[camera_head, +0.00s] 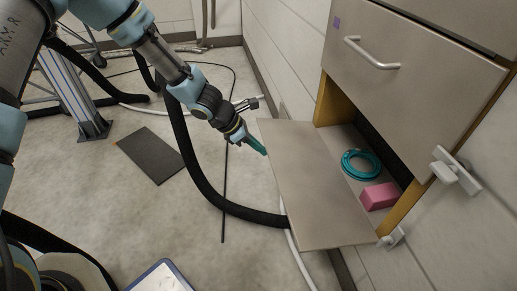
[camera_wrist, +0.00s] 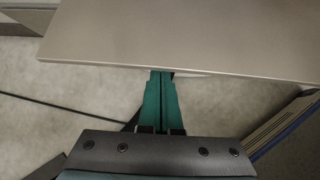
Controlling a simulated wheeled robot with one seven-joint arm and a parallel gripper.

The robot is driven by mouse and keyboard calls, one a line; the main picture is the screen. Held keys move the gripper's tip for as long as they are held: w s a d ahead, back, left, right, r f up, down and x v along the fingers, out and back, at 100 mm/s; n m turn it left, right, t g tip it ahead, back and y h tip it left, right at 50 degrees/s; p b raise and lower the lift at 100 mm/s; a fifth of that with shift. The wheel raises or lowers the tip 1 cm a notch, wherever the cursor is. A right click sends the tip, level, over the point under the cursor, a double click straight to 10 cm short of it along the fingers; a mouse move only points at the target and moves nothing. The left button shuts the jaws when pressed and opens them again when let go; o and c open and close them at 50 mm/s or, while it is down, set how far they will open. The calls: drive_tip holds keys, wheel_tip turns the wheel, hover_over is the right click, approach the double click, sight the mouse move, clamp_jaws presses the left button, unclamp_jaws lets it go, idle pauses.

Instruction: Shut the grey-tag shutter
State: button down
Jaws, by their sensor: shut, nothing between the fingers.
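A flat grey-beige shutter panel (camera_head: 310,185) stands open in front of the lower compartment of the cabinet. I cannot make out a grey tag on it. My gripper (camera_head: 259,147) is shut and empty, with its teal fingers pointing at the panel's left edge. In the wrist view the panel (camera_wrist: 190,38) spans the top, and the closed fingertips (camera_wrist: 161,72) reach its near edge. I cannot tell whether they touch it.
The open compartment holds a teal ring coil (camera_head: 361,165) and a pink block (camera_head: 380,196). Above is a closed drawer (camera_head: 415,70) with a bar handle and a purple tag (camera_head: 337,22). A thick black hose (camera_head: 205,190) curves across the floor. A dark mat (camera_head: 151,155) lies left.

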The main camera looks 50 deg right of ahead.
drive_tip(key=shift+s+d+r, duration=0.1)
drive_tip(key=shift+s+r, duration=0.1)
